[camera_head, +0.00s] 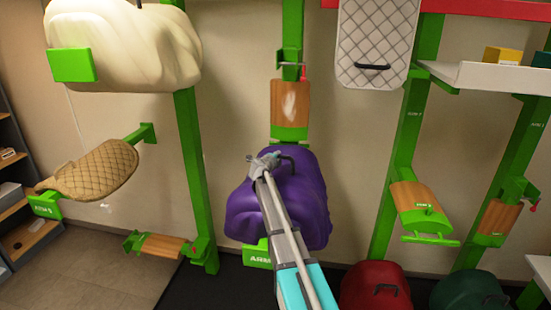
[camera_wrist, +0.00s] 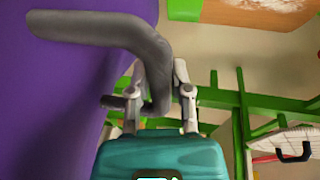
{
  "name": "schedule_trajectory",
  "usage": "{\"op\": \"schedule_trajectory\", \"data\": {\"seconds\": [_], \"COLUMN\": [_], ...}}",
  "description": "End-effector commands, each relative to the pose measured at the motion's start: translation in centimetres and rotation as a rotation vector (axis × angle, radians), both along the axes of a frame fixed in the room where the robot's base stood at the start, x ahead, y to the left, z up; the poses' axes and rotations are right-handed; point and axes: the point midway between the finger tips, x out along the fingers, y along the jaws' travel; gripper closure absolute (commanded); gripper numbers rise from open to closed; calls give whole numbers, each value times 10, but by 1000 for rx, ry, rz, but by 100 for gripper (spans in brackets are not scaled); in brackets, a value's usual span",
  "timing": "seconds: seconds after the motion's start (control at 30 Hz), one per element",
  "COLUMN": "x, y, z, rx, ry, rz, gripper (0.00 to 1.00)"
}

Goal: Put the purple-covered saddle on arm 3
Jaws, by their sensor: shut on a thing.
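The purple-covered saddle (camera_head: 250,208) is in the middle of the head view, at the lower end of a green wall post. A green plate marked "ARM" (camera_head: 257,255) shows just below it; its number is hidden or too small to read. My gripper (camera_head: 268,162) reaches to the top of the saddle. In the wrist view the purple cover (camera_wrist: 55,95) fills the left side. My gripper (camera_wrist: 160,85) is shut on the dark handle (camera_wrist: 100,30) of the saddle there. Whether the saddle rests fully on the arm beneath it, I cannot tell.
A wooden arm (camera_head: 290,105) is above the saddle. A cream-covered saddle (camera_head: 125,45) and a quilted tan pad (camera_head: 92,172) are at left. Bare wooden arms (camera_head: 420,200) stand at right. A red-covered saddle (camera_head: 375,288) and a green-covered one (camera_head: 468,292) are low at right.

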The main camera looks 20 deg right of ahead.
Motion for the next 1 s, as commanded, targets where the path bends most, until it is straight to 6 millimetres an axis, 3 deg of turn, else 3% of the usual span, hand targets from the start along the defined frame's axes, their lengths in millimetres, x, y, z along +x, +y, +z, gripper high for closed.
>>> {"op": "schedule_trajectory", "data": {"seconds": [0.3, 0.87, 0.9, 1.0], "x": [0, 0, 0, 0], "y": [0, 0, 0, 0], "z": [-20, -24, -24, -24], "rx": [-3, -1, -1, -1], "ry": [0, 0, 0, 0], "rz": [0, 0, 0, 0], "gripper": [100, 100, 70, 51]}}
